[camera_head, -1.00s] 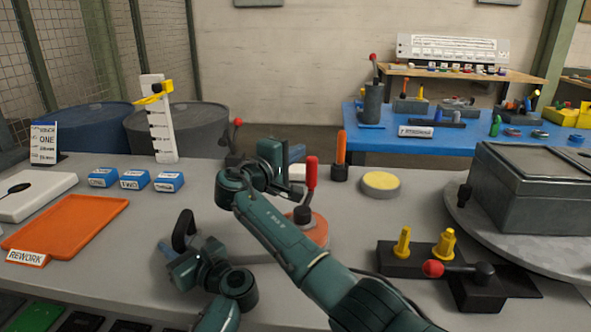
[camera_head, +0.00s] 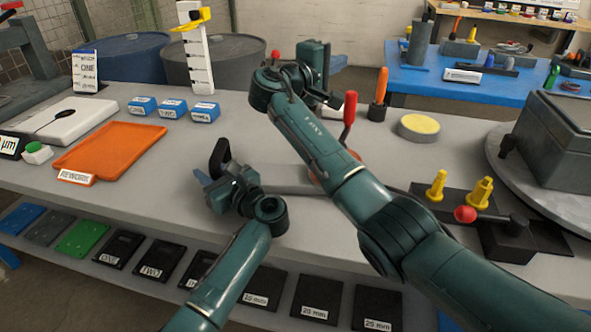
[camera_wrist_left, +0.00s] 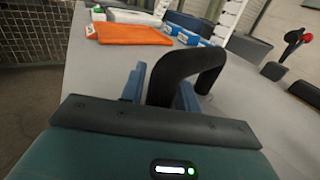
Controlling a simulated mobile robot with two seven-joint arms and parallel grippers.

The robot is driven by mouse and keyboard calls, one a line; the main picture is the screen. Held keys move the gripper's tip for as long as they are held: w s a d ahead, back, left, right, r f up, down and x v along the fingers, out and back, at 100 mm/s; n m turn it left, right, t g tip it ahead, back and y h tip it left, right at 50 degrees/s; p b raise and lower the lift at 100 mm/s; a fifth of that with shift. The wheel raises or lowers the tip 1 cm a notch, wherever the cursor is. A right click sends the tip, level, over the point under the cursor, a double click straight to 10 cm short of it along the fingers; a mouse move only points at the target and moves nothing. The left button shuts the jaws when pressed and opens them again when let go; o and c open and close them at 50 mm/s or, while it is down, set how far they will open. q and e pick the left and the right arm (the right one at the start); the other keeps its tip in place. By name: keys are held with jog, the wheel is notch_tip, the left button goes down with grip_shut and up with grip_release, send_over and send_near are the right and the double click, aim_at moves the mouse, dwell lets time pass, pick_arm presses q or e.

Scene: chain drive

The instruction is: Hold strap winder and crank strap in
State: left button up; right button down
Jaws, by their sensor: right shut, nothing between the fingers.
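An upright red grip (camera_head: 350,107) stands on a black crank end in the middle of the bench. A grey flat band (camera_head: 300,188) runs from there toward my left gripper. My left gripper (camera_head: 216,177) is around a black curved handle (camera_head: 219,156). In the left wrist view the handle (camera_wrist_left: 195,60) fills the gap between the blue fingers (camera_wrist_left: 160,90). My right gripper (camera_head: 337,63) is shut and empty, beyond the red grip and above the bench's far side.
An orange tray (camera_head: 110,148) and blue blocks (camera_head: 172,108) stand to the left. An orange-handled tool (camera_head: 381,90) and a yellow-topped disc (camera_head: 419,126) stand behind the crank. A black fixture with yellow pegs (camera_head: 478,193) and a turntable with a grey box (camera_head: 570,140) are at right.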

pick_arm(q)
jog(key=o, duration=0.4)
jog(key=shift+c, duration=0.2)
jog(key=shift+d, duration=0.1)
